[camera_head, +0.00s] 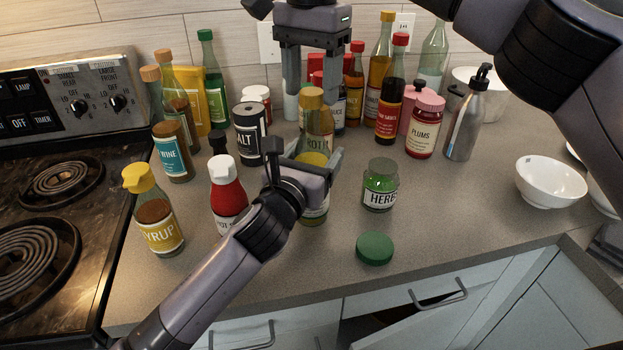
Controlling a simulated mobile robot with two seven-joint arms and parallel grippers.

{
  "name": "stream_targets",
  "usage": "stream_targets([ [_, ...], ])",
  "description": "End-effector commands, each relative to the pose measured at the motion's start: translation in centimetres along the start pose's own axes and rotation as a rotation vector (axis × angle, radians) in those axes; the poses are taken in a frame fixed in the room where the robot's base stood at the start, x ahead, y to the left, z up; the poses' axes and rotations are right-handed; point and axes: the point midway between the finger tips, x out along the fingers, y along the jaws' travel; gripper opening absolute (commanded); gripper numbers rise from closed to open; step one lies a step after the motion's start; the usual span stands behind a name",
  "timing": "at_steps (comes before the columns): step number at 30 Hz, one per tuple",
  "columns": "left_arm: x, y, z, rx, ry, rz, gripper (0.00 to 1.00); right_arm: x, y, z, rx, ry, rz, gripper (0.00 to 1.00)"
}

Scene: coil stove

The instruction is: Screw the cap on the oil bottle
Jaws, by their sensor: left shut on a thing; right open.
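A clear glass bottle with yellow contents (316,120) stands upright on the counter in the head view, partly hidden by my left gripper. Its label is only partly readable, so I cannot confirm that it is the oil bottle. A gold-brown cap (311,98) is at its mouth; I cannot tell how tightly it sits. My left gripper (317,159) is shut around the bottle's body. My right gripper (312,107) points down from above, open, with one finger on each side of the cap and neck.
A green herbs jar (380,186) and a loose green lid (375,248) are to the right. A red bottle (227,192), a syrup bottle (155,215) and a salt container (250,133) are left. Several bottles crowd behind. The front right counter is clear. A drawer (420,320) is ajar.

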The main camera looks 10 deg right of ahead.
Motion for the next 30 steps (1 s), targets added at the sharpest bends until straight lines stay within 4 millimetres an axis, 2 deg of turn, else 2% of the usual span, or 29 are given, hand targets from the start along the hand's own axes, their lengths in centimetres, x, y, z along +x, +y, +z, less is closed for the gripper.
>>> stream_targets([
  [4, -0.01, 0.01, -0.17, 0.001, 0.003, 0.001, 0.0, 0.69, 0.03, 0.02, 0.0, 0.0, 0.001, 0.58],
  [13, -0.01, 0.02, -0.18, 0.001, 0.003, 0.001, 0.0, 0.79, 0.02, 0.01, 0.001, 0.0, 0.0, 0.58],
  [18, -0.01, 0.02, -0.18, 0.001, 0.003, 0.001, 0.0, 0.78, 0.02, 0.02, 0.001, 0.0, 0.0, 0.03],
  [19, -0.01, 0.02, -0.18, 0.001, 0.003, 0.001, 0.0, 0.78, 0.02, 0.02, 0.001, 0.0, 0.0, 0.0],
  [25, -0.01, 0.02, -0.18, 0.001, 0.003, 0.001, 0.0, 0.77, 0.02, 0.02, 0.063, 0.0, 0.0, 0.0],
  [30, -0.01, 0.02, -0.18, 0.001, 0.003, 0.001, 0.0, 0.8, 0.03, 0.03, 0.304, -0.001, 0.0, 0.0],
])
